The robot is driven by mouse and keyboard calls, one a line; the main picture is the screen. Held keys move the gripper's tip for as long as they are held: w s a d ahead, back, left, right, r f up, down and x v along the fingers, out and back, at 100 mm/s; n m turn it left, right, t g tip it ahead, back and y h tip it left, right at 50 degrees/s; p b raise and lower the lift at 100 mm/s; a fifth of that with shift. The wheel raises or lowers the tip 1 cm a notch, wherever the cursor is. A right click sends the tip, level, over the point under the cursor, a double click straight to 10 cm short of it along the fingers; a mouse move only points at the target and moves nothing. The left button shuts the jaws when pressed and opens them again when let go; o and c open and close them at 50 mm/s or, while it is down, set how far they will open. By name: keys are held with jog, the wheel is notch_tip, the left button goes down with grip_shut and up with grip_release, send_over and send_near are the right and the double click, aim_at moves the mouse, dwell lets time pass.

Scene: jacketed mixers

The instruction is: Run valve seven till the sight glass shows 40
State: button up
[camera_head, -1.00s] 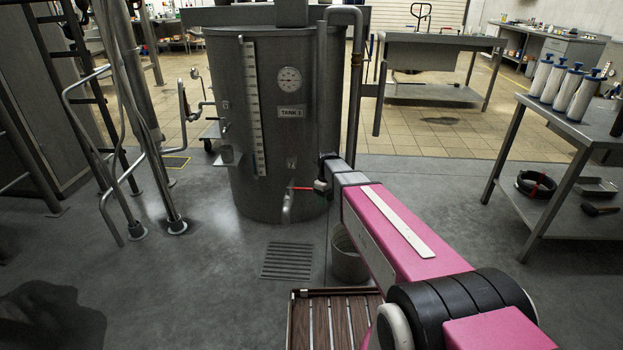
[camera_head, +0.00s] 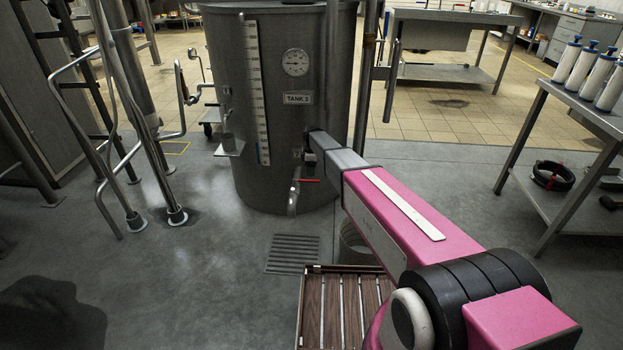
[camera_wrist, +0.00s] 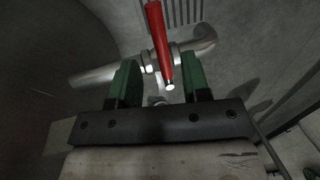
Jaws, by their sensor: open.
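The tank (camera_head: 225,110) stands at the centre with a tall pale graduated sight glass (camera_head: 257,90) on its front. The glass looks bluish near its bottom, but its figures are too small to read. My gripper (camera_head: 312,150) is beside the tank just above the handle. In the wrist view my gripper (camera_wrist: 160,75) is open, its green fingers apart. The red handle (camera_wrist: 158,40) shows in line with the gap; contact cannot be told.
A round gauge (camera_head: 295,62) is on the tank. A bucket (camera_head: 352,240) stands below, near a floor grate (camera_head: 292,252) and a slatted wooden platform (camera_head: 310,315). Metal railings (camera_head: 110,150) stand left, a workbench (camera_head: 575,105) right. Floor at left front is clear.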

jog(key=shift+s+f, duration=0.2)
jog(key=shift+f, duration=0.85)
jog(key=shift+s+f, duration=0.2)
jog(key=shift+f, duration=0.8)
grip_shut()
jog(key=shift+s, duration=0.2)
jog(key=shift+s+a+m+t+y, duration=0.1)
jog(key=shift+s+a+m+y, duration=0.25)
jog(key=shift+s+m, duration=0.85)
jog(key=shift+s+a+m+t+y, duration=0.15)
jog(key=shift+s+a+m, duration=0.4)
jog(key=shift+m, duration=1.2)
jog(key=shift+s+a+m+t+y, duration=0.1)
jog(key=shift+s+a+m+y, duration=0.2)
jog(key=shift+s+m, duration=0.95)
jog(key=shift+w+m, duration=0.2)
jog(key=shift+m, duration=0.1)
